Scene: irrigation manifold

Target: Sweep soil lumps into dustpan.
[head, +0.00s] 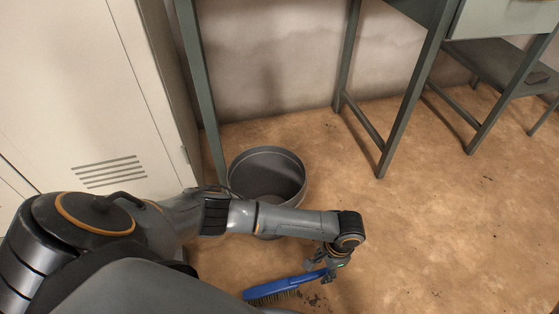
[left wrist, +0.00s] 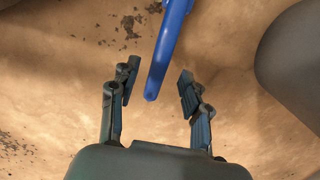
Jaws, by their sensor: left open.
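A blue brush (head: 282,287) with dark bristles lies low in the head view, near the floor. My left gripper (head: 333,268) is at the right end of its handle. In the left wrist view my left gripper (left wrist: 155,88) is open, and the blue handle (left wrist: 168,50) comes down between its fingers, with gaps on both sides. Dark soil lumps (head: 317,300) lie on the floor beside the brush; soil also shows in the left wrist view (left wrist: 131,25). No dustpan can be made out. My right gripper is not in view.
A grey bucket (head: 268,177) stands behind my left forearm, by a green table leg (head: 203,90). A pale cabinet (head: 85,90) is at the left. Another table stands at the upper right. The tan floor (head: 440,220) at the right is mostly clear.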

